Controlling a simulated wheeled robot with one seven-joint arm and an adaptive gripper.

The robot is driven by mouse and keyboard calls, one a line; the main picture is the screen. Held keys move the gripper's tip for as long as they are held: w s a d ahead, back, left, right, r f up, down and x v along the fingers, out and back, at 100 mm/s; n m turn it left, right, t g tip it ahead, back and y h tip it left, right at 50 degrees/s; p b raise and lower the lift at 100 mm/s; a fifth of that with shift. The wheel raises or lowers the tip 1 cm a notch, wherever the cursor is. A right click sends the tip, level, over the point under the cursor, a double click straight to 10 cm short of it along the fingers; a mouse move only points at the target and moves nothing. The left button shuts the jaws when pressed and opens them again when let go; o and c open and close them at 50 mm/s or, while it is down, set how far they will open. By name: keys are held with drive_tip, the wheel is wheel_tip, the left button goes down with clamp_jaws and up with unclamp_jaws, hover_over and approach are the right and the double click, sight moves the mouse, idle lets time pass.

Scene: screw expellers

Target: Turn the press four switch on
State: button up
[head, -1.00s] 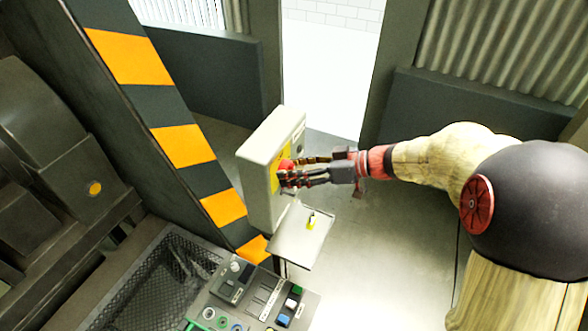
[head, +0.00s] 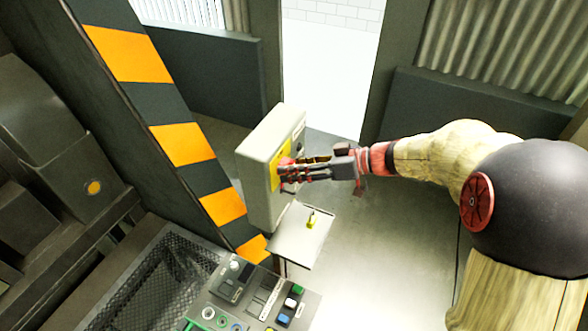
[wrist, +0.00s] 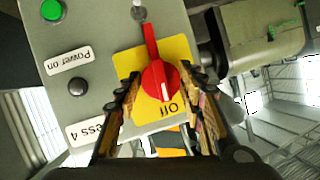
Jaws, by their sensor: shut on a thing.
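The press four switch (wrist: 153,65) is a red rotary knob with a long handle on a yellow plate (wrist: 178,50), on the face of a light grey box (head: 258,190). In the wrist view the handle points up, and the white mark at the knob's lower end points down, near the word "Off". A partly hidden label (wrist: 88,131) reads "ess 4". My gripper (wrist: 160,82) has its fingers on both sides of the knob and is shut on it. In the head view my gripper (head: 287,170) meets the box face and hides most of the knob.
A green light (wrist: 51,10), a "Power on" label (wrist: 69,61) and a dark button (wrist: 78,85) sit beside the switch. A striped post (head: 180,145) stands left.

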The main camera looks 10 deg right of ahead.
drive_tip(key=m+b, duration=0.1)
drive_tip(key=b, duration=0.1)
drive_tip(key=m+g+y+b, duration=0.1)
drive_tip(key=b, duration=0.1)
drive_tip(key=shift+f+m, duration=0.3)
drive_tip(key=shift+m, duration=0.1)
drive_tip(key=m+y+b, duration=0.1)
drive_tip(key=m+y, duration=0.1)
drive_tip(key=m, duration=0.1)
drive_tip(key=shift+w+d+g+b, duration=0.1)
drive_tip(key=shift+g+b, duration=0.3)
drive_tip(key=m+y, duration=0.2)
drive_tip(key=m, duration=0.2)
drive_tip(key=shift+f+m+t+y+p, duration=0.15)
drive_tip(key=shift+m+y+p, duration=0.25)
drive_tip(key=shift+m, duration=0.7)
drive_tip(key=shift+r+m+t+y+p, duration=0.1)
drive_tip(key=shift+m+t+y+p, duration=0.25)
drive_tip(key=shift+m, duration=0.75)
drive_tip(key=shift+f, duration=0.1)
drive_tip(key=o, duration=1.1)
drive_tip(key=shift+o, duration=0.2)
drive_tip(key=v, duration=1.2)
